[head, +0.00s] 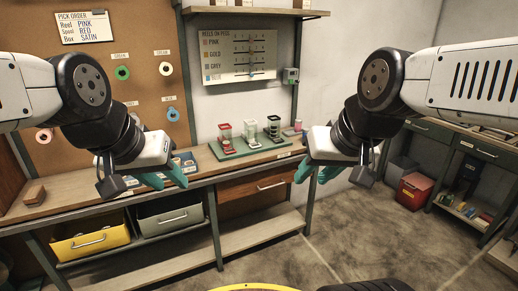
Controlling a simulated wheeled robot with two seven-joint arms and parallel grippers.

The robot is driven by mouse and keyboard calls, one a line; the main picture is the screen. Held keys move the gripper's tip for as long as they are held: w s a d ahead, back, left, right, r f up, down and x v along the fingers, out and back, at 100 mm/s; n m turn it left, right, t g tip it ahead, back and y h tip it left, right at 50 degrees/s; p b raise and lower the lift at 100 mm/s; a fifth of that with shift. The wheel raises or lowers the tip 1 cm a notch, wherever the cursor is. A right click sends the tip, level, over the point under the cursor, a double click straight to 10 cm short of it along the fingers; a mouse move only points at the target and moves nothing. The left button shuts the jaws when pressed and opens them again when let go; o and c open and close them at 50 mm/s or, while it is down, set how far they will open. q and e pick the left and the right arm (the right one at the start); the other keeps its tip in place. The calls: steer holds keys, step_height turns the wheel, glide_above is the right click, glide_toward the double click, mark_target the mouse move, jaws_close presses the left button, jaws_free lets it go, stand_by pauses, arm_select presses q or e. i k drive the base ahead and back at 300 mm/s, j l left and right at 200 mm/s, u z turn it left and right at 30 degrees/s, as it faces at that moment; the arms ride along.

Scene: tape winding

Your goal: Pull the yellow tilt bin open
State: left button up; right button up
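The yellow tilt bin (91,252) hangs under the left part of the workbench, at the lower left of the head view. It has a pale bar handle on its front, and a dark strip of its inside shows above the front edge. My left gripper (161,179) has teal fingers, is up and to the right of the bin, in front of the bench top, and touches nothing I can see. Its fingers look apart and empty. My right gripper (317,172) is further right, past the bench's right end, also apart and empty.
A grey bin (172,222) hangs right beside the yellow one. A wooden drawer (250,187) is further right. The bench top (85,191) holds a green tray (252,148) with several spools. A red box (413,191) stands at the right. The floor (370,235) in front is clear.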

mark_target(66, 248)
steer(key=u, duration=1.5)
steer(key=i+j+u, duration=0.1)
steer(key=u, duration=0.25)
steer(key=i, duration=1)
